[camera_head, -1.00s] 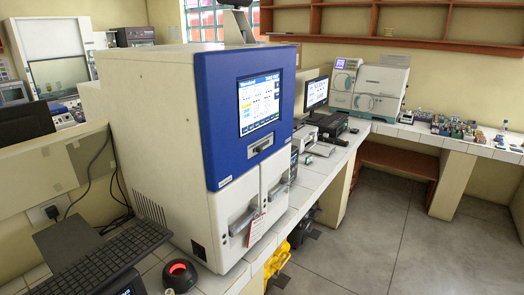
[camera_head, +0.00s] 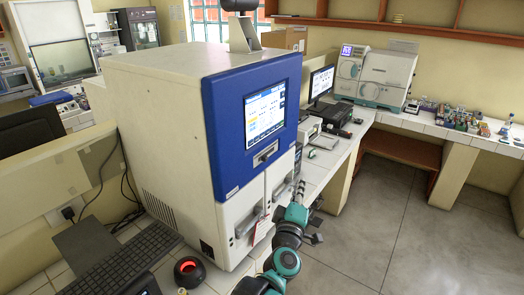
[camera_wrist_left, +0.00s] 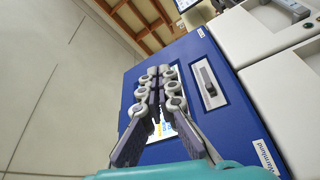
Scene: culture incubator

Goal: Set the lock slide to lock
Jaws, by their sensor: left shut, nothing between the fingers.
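The incubator (camera_head: 160,130) is a large off-white cabinet with a blue front panel (camera_head: 228,160). The lock slide (camera_head: 264,153) sits in a pale plate on that panel, below the lit screen (camera_head: 265,115). In the left wrist view the lock slide (camera_wrist_left: 209,82) is a dark bar in its pale plate. My left gripper (camera_head: 311,222) is in front of the machine, lower and to the right of the slide. In the left wrist view its fingers (camera_wrist_left: 160,75) are shut and empty, overlapping the screen, beside the slide and apart from it. My right gripper is out of view.
Two white doors with handles lie below the blue panel; a red-and-white tag (camera_head: 260,231) hangs there. A keyboard (camera_head: 120,262) and a round black device with a red light (camera_head: 189,270) are at front left. Open floor lies to the right.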

